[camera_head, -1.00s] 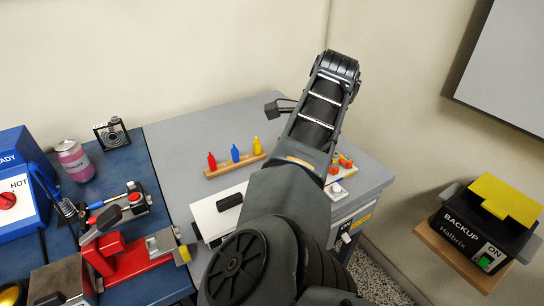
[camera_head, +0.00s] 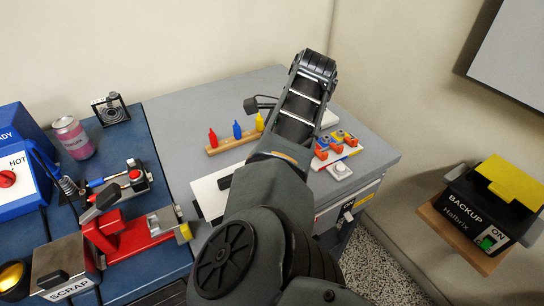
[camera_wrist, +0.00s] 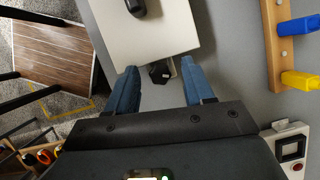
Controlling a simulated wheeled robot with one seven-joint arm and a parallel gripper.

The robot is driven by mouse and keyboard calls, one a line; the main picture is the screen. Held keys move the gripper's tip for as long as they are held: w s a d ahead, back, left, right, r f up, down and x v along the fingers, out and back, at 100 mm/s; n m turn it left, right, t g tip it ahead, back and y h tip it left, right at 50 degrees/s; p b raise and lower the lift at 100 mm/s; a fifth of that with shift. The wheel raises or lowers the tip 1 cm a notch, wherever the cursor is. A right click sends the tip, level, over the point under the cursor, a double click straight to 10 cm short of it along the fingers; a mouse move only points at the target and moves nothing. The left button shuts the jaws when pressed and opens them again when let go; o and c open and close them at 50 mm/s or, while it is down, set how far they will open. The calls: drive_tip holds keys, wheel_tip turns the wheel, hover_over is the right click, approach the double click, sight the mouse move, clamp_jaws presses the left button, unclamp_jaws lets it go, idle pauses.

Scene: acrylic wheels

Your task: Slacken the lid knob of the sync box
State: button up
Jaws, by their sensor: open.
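The sync box appears to be the white flat box (camera_head: 208,192) on the grey table, largely hidden behind my arm in the head view. In the wrist view its white top (camera_wrist: 150,35) carries a black handle (camera_wrist: 137,6). A small black knob (camera_wrist: 159,74) sits at the box's near edge. My gripper (camera_wrist: 159,68) has its two blue fingers spread, one on each side of the knob, with a gap to each. I cannot tell their height relative to the knob. The gripper itself is hidden behind my arm in the head view.
A wooden rack (camera_head: 229,145) with red, blue and yellow bottles stands behind the box. Orange-topped parts (camera_head: 335,147) and a white button unit (camera_head: 339,170) lie right of my arm.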

drive_tip(key=shift+c, duration=0.4)
clamp_jaws()
drive_tip(key=shift+r+n+g+h+p, duration=0.15)
drive_tip(key=shift+n+g+h+p, duration=0.15)
drive_tip(key=shift+n+p, duration=0.55)
drive_tip(key=shift+n, duration=0.75)
drive_tip(key=shift+o, duration=0.4)
unclamp_jaws()
drive_tip(key=shift+w, duration=0.1)
